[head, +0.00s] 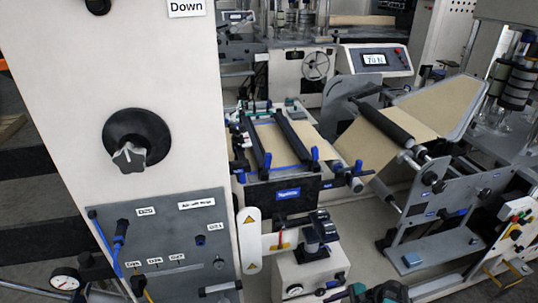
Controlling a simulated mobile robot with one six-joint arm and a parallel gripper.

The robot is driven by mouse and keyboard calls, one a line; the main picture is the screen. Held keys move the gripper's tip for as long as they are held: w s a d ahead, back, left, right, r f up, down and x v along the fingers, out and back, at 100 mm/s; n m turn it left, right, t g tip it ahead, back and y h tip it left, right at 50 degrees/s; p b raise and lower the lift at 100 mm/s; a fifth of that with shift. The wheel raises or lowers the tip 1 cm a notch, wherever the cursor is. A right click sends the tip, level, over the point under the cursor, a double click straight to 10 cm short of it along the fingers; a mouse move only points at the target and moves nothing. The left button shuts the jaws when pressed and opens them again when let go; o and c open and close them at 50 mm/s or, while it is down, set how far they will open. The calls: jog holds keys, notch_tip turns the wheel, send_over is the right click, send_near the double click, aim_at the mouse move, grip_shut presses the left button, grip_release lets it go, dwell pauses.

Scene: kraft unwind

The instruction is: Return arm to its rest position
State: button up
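I cannot make out my gripper in the head view. A dark part with teal edges (375,293) is cut off by the bottom edge, right of centre. I cannot tell whether it belongs to my arm or to the machine. No fingertips show, and no held object can be seen.
Brown kraft web (375,140) runs over rollers at centre right. A small white box with a black top (310,270) stands low in front.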

jog(key=s+a+f+n+g+h+b, duration=0.2)
jog(key=s+a+f+n+g+h, duration=0.1)
jog(key=s+f+n, duration=0.4)
jog(key=s+a+f+n+g+h+b, duration=0.3)
jog(key=s+f+n, duration=0.4)
jog(key=s+n, duration=0.3)
jog(key=shift+s+f+n+g+h, duration=0.3)
jog(key=shift+s+g+h, duration=0.3)
jog(key=shift+s+h, duration=0.45)
jog(key=shift+w, duration=0.2)
